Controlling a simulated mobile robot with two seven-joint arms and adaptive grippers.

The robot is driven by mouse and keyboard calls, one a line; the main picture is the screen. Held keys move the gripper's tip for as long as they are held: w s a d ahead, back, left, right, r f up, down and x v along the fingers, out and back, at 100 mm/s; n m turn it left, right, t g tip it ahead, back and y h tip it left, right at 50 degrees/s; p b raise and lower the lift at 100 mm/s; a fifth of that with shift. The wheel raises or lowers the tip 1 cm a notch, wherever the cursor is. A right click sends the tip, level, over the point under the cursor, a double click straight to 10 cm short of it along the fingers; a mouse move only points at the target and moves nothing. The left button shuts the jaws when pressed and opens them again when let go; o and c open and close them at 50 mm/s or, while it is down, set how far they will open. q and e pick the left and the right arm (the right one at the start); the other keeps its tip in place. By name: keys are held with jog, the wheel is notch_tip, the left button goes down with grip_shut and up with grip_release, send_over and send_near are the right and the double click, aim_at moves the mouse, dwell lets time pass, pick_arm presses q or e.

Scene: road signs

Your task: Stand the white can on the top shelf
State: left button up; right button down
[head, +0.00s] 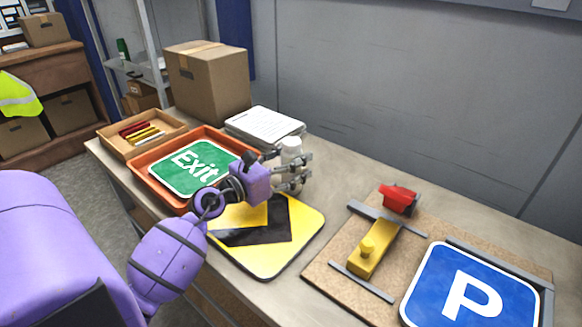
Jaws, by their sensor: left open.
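The white can (291,147) stands upright on the workbench, beside the stack of papers. My left gripper (301,172) is at the can, its fingers open and hiding the can's lower part. I cannot tell whether the fingers touch it. The metal shelf rack (146,72) stands at the back left, beyond the bench. A green bottle and a small white item are on its visible upper board. My right gripper is not in view.
A cardboard box (208,84), an orange tray (139,176) with a green Exit sign and a wooden tray of coloured sticks (141,132) fill the bench's left end. A yellow-black sign (270,255) lies below my gripper. A board with a clamp and blue P sign (470,290) lies right.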

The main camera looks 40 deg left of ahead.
pick_arm(q)
jog(key=shift+c, duration=0.3)
jog(key=c, duration=1.4)
grip_shut()
jog(key=shift+r, duration=0.15)
